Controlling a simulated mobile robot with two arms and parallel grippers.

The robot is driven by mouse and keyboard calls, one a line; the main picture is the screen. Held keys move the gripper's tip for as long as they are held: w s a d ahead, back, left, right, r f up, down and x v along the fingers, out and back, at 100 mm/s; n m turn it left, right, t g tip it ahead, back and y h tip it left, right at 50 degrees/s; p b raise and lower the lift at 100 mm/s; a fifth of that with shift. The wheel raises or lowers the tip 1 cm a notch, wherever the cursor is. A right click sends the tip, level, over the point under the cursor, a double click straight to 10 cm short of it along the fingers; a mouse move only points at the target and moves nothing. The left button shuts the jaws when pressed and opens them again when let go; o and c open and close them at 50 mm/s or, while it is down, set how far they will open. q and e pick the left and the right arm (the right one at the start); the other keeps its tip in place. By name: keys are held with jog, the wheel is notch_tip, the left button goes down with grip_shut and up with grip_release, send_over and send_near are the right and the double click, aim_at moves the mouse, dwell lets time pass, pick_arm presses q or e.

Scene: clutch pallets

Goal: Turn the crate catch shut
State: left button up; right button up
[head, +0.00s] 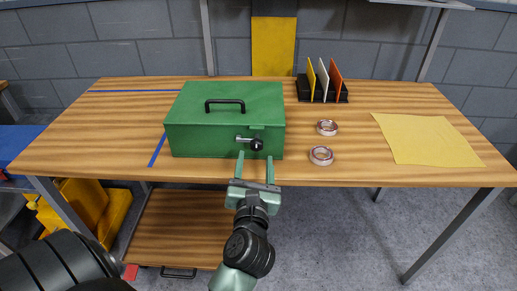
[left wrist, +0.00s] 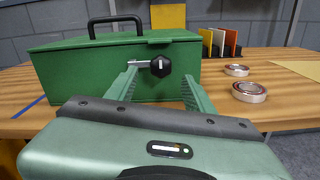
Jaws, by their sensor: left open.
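The green crate (head: 226,119) stands on the wooden table with its lid down and a black handle on top. Its catch (head: 256,144) is a black knob with a silver bar on the front face, right of the middle. In the left wrist view the catch (left wrist: 160,66) has its bar pointing left, about level, and a white mark on the knob stands upright. My left gripper (head: 255,167) is open in front of the crate, just below the knob in the head view. In the left wrist view its fingers lie either side of the knob, apart from it. My right gripper is out of view.
A yellow sheet (head: 428,139) lies flat at the right. The table's left part is clear except for blue tape lines.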

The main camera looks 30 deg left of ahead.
aim_at(256, 149)
pick_arm(q)
jog(key=x, duration=0.4)
jog(key=shift+d+p, duration=0.1)
jog(key=shift+p, duration=0.2)
jog(key=shift+w, duration=0.3)
jog(key=shift+a, duration=0.25)
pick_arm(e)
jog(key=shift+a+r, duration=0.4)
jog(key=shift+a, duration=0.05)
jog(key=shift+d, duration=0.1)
